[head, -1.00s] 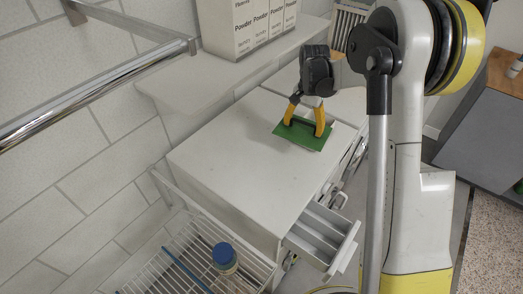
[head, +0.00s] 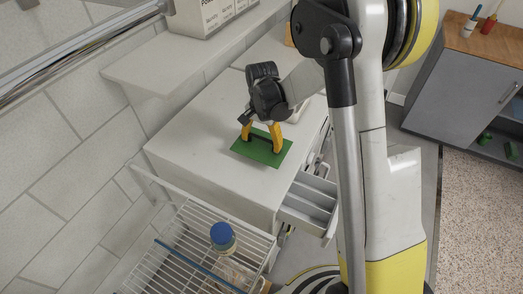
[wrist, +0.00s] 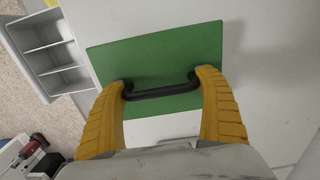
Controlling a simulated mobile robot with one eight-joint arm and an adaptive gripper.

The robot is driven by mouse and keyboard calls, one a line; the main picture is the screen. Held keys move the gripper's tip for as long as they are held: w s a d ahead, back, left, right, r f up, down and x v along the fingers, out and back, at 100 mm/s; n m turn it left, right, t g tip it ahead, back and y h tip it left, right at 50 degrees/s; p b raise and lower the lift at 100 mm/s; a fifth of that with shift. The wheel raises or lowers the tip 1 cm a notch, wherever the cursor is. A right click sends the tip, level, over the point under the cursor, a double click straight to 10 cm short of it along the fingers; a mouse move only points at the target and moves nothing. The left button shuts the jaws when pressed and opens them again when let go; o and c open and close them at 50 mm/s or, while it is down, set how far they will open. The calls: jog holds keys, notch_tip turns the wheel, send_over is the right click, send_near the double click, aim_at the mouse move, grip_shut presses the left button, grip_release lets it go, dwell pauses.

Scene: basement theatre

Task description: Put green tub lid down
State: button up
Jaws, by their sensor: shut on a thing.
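The green tub lid (head: 262,150) is a flat green rectangle with a dark bar handle. In the head view it is at the top of the white cabinet (head: 185,145); I cannot tell whether it touches the surface. My gripper (head: 261,143) is above the lid, with its yellow fingers shut on the handle. In the wrist view the green lid (wrist: 160,60) lies below the palm, and the fingers of my gripper (wrist: 162,88) are at the two ends of the black handle.
An open drawer (head: 308,205) juts from the cabinet's front. A wire basket (head: 190,235) with a blue-capped jar (head: 222,236) stands at the near left. A shelf (head: 190,65) with white boxes runs along the wall. The cabinet top left of the lid is bare.

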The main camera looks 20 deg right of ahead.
aim_at(262, 145)
notch_tip(262, 145, down, 4)
jog(key=shift+f+b, duration=0.1)
jog(key=shift+b, duration=0.65)
jog(key=o, duration=1)
notch_tip(262, 145, up, 12)
jog(key=p, duration=0.3)
jog(key=shift+p, duration=0.3)
jog(key=s+r+n+t, duration=0.35)
jog(key=s+r, duration=0.45)
jog(key=r, duration=0.3)
jog(key=s+r+n+t, duration=0.1)
jog(key=s, duration=0.3)
jog(key=s+r+n+t, duration=0.1)
jog(key=s+n, duration=0.1)
jog(key=s, duration=0.2)
jog(key=s+r+n+t, duration=0.1)
jog(key=s+n, duration=0.1)
jog(key=s, duration=0.3)
jog(key=shift+r+n+t, duration=0.1)
jog(key=shift+n+t, duration=0.15)
jog(key=shift+t, duration=0.1)
